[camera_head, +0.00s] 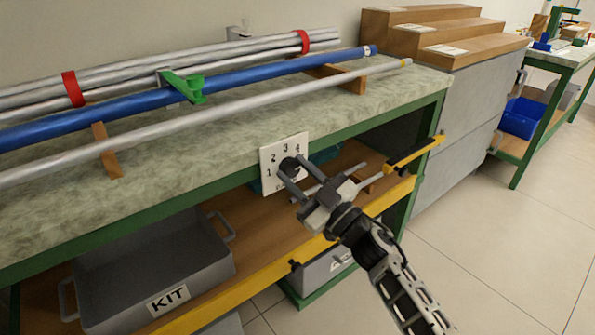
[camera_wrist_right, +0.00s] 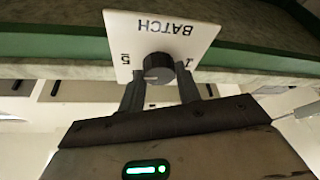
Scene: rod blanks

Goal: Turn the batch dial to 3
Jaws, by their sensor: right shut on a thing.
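The batch dial is a dark round knob (camera_head: 287,165) on a white plate (camera_head: 268,156) at the bench's front edge. In the head view the numbers 1, 2, 3 and 4 show around it; its lower right is hidden by my gripper. My right gripper (camera_head: 293,168) is shut on the knob, one finger on each side. In the right wrist view the plate (camera_wrist_right: 188,36) is upside down with BATCH, 1 and 5 showing, and the knob (camera_wrist_right: 158,66) sits between the fingertips (camera_wrist_right: 160,78). I cannot tell which number the dial points at. My left gripper is not in view.
Silver rods (camera_head: 140,71) with red bands and a blue rod (camera_head: 130,110) lie on the bench top (camera_head: 215,130). A grey KIT crate (camera_head: 150,262) is on the shelf below. A yellow shelf edge (camera_head: 235,287) runs below my right gripper. Floor at right is clear.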

